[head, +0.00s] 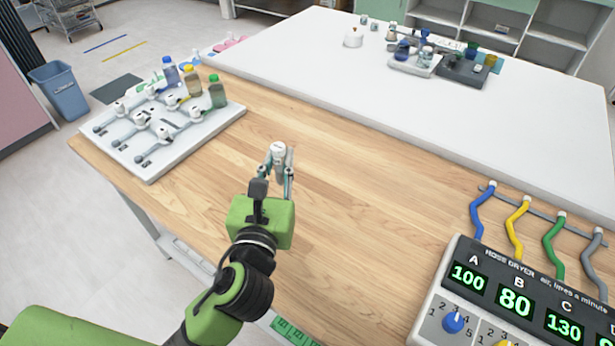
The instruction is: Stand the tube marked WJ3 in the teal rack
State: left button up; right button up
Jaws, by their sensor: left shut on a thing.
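My left gripper (274,182) reaches over the wooden worktop and is shut on a small white-topped thing (279,148), which looks like a capped tube. Its marking is too small to read, so I cannot tell whether it is WJ3. The gripper hides part of it. My right gripper is not in view. I cannot make out a teal rack for certain. A green piece with pale square outlines (290,330) shows at the bottom edge, partly hidden by my left arm.
A white board with taps (150,170) and several coloured bottles stand at the left. A hose dryer panel (520,285) with coloured hoses is at the lower right. A white table (330,75) behind bears trays of small items (465,72). The middle worktop (370,190) is clear.

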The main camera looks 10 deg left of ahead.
pick_arm(q)
jog(key=w+d+f+b, duration=0.1)
jog(key=w+f, duration=0.3)
jog(key=w+f+b, duration=0.1)
jog(key=w+f, duration=0.3)
jog(key=w+d+f+b, duration=0.1)
jog(key=w+f, duration=0.3)
jog(key=shift+w+d+f, duration=0.1)
jog(key=shift+d+f, duration=0.15)
jog(key=shift+d, duration=0.1)
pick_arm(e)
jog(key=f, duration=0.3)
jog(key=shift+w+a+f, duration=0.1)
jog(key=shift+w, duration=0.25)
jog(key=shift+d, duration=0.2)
pick_arm(q)
jog(key=shift+f, duration=0.15)
jog(key=o, duration=0.9)
jog(key=shift+c, duration=0.2)
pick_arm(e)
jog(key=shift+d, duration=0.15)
